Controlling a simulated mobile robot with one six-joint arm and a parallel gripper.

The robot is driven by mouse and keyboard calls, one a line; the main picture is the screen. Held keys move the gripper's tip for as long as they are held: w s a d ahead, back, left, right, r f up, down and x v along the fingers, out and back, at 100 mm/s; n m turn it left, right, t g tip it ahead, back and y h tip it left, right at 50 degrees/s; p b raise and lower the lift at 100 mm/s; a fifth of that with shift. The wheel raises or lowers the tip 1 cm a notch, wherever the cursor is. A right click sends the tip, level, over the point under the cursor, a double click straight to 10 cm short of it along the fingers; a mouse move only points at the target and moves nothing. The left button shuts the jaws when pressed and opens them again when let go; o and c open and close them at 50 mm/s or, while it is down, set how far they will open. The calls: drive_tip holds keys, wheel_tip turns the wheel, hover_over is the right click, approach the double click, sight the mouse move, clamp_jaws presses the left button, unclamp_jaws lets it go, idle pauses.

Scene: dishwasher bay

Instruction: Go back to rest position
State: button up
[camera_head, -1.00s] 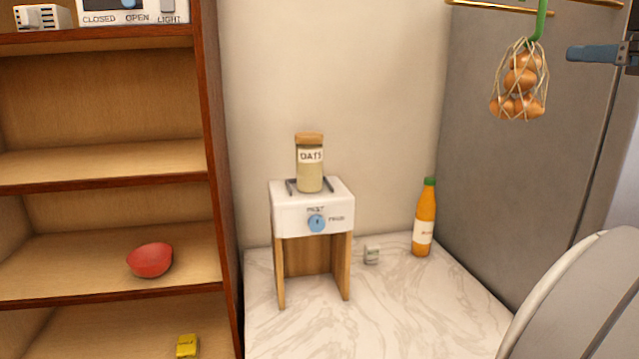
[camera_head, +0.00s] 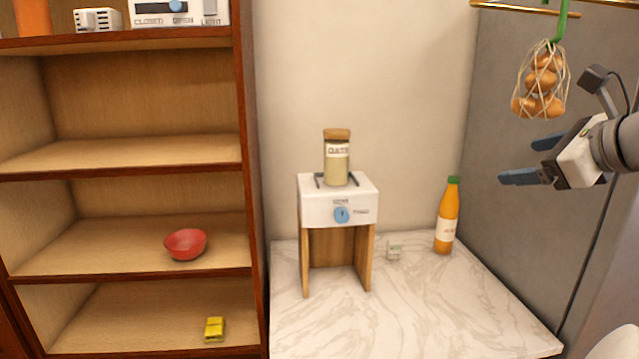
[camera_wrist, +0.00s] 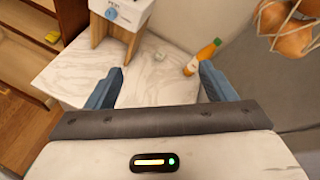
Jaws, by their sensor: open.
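My gripper (camera_head: 522,160) is at the right of the head view, its blue fingers pointing left. The fingers are apart with nothing between them. In the wrist view my gripper (camera_wrist: 158,88) shows its two fingers spread wide over the marble counter. The gripper is below and close to a net of onions (camera_head: 543,85) in the picture, apart from it as far as I can tell.
A wooden shelf unit (camera_head: 248,190) at left holds a red bowl (camera_head: 186,244) and a yellow packet (camera_head: 214,329). On the marble counter (camera_head: 420,310) stand a white-topped stand (camera_head: 318,208) bearing an oats jar (camera_head: 337,165), an orange bottle (camera_head: 446,220) and a small white item (camera_head: 394,251).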

drive_tip(key=s+a+f+n+g, duration=0.3)
drive_tip(key=a+f+n+g, duration=0.3)
drive_tip(key=a+f+n, duration=0.9)
drive_tip(key=s+a+f+n+g+h, duration=0.1)
drive_tip(key=s+a+f+n, duration=0.1)
drive_tip(key=s+f+n, duration=0.3)
drive_tip(key=s+a+f+n+g+h, duration=0.2)
drive_tip(key=s+f+n, duration=0.3)
drive_tip(key=f, duration=0.6)
drive_tip(key=shift+s+a+f+n+g, duration=0.15)
drive_tip(key=shift+a+f+n+g, duration=0.25)
drive_tip(key=shift+n, duration=0.8)
drive_tip(key=shift+r, duration=0.1)
drive_tip(key=shift+c, duration=0.6)
